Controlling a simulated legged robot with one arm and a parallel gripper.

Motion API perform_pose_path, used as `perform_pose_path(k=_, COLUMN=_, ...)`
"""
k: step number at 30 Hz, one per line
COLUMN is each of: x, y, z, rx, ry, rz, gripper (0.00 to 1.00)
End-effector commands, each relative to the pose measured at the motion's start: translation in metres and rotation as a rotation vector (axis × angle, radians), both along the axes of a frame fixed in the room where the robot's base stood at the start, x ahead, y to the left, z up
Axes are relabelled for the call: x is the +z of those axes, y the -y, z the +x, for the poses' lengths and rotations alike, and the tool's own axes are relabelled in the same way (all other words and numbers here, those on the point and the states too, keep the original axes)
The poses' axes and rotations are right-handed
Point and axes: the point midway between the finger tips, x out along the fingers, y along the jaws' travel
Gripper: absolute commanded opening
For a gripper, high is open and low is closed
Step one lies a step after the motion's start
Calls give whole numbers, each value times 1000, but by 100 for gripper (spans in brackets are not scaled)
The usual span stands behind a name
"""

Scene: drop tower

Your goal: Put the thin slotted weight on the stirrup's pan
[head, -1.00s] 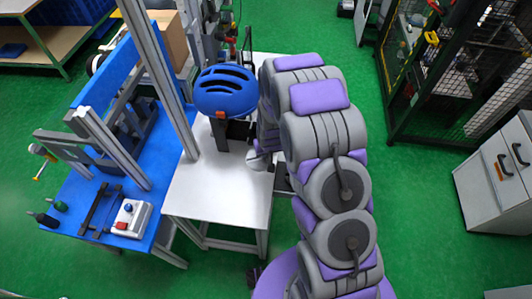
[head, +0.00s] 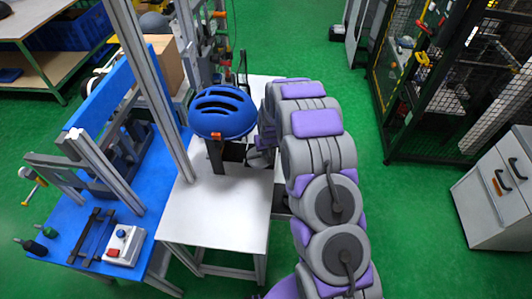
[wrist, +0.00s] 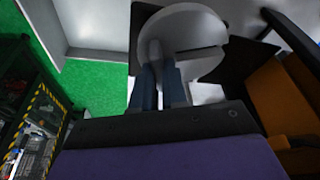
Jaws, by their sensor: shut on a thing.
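The thin slotted weight is a pale grey disc (wrist: 205,52) with a slot, filling the upper middle of the wrist view. In the head view my gripper (head: 262,157) is at the right edge of the white table, beside and right of the blue helmet's stand, largely hidden by my arm. A dark flat plate (wrist: 250,62) lies behind the disc; I cannot tell if it is the stirrup's pan or whether they touch.
The blue helmet (head: 222,112) sits on a dark post on the white table (head: 215,215). A grey upright post (head: 165,90) stands to its left. An orange-brown block (wrist: 265,95) is close right of the gripper.

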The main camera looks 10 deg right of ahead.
Motion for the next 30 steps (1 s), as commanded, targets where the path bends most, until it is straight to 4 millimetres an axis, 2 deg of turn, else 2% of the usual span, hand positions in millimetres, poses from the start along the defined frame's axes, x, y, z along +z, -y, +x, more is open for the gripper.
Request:
perform_pose_path(k=10, x=-1, y=11, z=32, rx=-1, ry=4, rz=0, gripper=0)
perform_pose_path(k=14, x=-15, y=10, z=30, rx=0, ry=1, rz=0, gripper=0)
perform_pose_path(k=23, x=-15, y=10, z=30, rx=0, ry=2, rz=0, gripper=0)
perform_pose_path(k=24, x=-15, y=10, z=30, rx=0, ry=2, rz=0, gripper=14)
perform_pose_path(k=30, x=-16, y=10, z=30, rx=0, ry=0, rz=0, gripper=34)
